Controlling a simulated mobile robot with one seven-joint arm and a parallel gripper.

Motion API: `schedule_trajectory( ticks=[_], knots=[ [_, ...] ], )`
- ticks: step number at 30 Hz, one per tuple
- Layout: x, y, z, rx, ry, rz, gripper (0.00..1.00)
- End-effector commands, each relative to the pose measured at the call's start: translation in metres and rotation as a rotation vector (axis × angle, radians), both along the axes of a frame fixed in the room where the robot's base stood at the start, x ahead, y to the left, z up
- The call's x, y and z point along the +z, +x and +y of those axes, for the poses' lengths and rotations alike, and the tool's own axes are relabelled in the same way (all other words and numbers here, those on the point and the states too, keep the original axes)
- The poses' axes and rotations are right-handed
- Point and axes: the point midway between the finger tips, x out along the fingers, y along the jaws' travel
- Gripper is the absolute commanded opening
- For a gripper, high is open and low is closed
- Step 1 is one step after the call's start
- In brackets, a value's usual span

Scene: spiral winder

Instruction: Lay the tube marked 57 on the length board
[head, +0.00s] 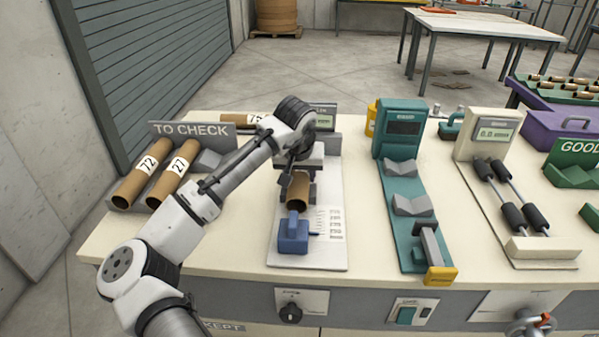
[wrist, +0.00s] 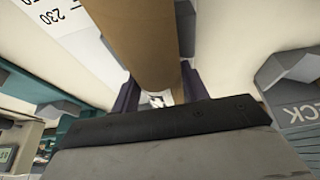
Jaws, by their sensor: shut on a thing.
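My gripper (head: 300,172) is shut on a brown tube (head: 298,190), low over a white board (head: 335,250) with scale marks, which looks like the length board. In the wrist view the tube (wrist: 145,40) runs between the two dark fingers of my gripper (wrist: 157,90), beside printed marks such as 230. No number can be read on the held tube. Its near end is close behind a blue block (head: 293,236) on the board. Grey supports show beside the tube; I cannot tell whether it touches them.
The TO CHECK rack (head: 194,129) at left holds tubes marked 72 (head: 142,173) and 27 (head: 173,173). Another tube (head: 240,119) lies behind it, partly hidden. To the right stand a teal gauge (head: 402,130), a cream roller device (head: 488,130) and a green GOOD tray (head: 575,170).

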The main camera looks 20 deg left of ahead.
Motion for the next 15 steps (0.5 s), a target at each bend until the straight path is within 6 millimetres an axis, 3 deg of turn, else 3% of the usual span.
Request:
schedule_trajectory(
  ticks=[1, 7, 15],
  knots=[
    [0.0004, 0.0001, 0.0, 0.0, 0.0, 0.0, 0.46],
    [0.0002, 0.0, 0.0, 0.0, 0.0, 0.0, 0.7],
    [0.0008, -0.0003, -0.0001, 0.0, 0.0, 0.0, 0.7]
  ],
)
